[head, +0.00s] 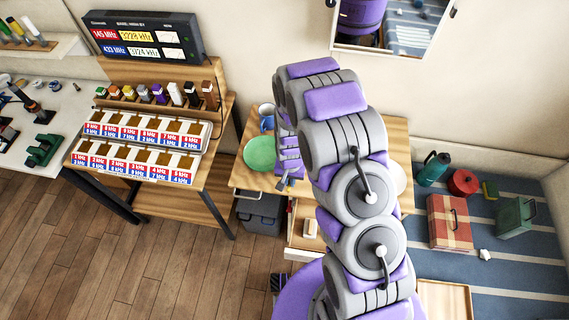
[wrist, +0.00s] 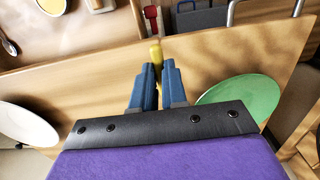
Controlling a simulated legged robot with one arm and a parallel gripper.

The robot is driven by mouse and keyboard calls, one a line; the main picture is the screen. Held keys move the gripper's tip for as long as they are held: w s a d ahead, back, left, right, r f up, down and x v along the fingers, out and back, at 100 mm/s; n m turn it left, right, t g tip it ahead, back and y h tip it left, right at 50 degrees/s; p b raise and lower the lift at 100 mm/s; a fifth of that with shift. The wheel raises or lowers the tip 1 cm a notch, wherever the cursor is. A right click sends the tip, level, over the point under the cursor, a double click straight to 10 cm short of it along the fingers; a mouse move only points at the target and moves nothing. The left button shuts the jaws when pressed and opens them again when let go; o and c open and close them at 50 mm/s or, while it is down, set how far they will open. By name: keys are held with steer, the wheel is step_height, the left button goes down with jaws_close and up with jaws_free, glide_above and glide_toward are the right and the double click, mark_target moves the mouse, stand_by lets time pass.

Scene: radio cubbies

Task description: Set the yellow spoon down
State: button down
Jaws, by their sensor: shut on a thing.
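In the wrist view the yellow spoon (wrist: 155,52) shows as a short yellow piece between and just beyond my fingertips; the rest of it is hidden. My gripper (wrist: 154,70) is shut on it, over the wooden table (wrist: 95,80) near one edge. Whether the spoon touches the tabletop I cannot tell. A green plate (wrist: 243,97) lies to the right and a white plate (wrist: 22,125) to the left, both apart from the fingers. In the head view my gripper (head: 285,184) is right of the green plate (head: 260,152); the spoon cannot be made out there.
An open drawer (head: 306,228) juts from the table's front. In the wrist view a pale spoon (wrist: 9,45) lies at upper left. A blue cup (head: 267,122) stands behind the green plate. A grey case (head: 260,212) is below. The cubby rack (head: 135,150) stands left.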

steer(key=w, duration=0.2)
steer(key=w+a, duration=0.1)
steer(key=w, duration=0.2)
steer(key=w+b, duration=0.1)
steer(key=w, duration=0.1)
steer(key=shift+w+a+f, duration=0.2)
steer(key=shift+w+f, duration=0.05)
steer(key=shift+f, duration=0.15)
steer(key=shift+w, duration=0.5)
steer(key=shift+f+b, duration=0.45)
steer(key=shift+f, duration=1.35)
steer(key=c, duration=1.5)
jaws_free()
steer(key=shift+o, duration=0.3)
steer(key=shift+r, duration=0.1)
step_height(320, 180, up, 12)
steer(key=p, duration=0.2)
steer(key=shift+w, duration=0.15)
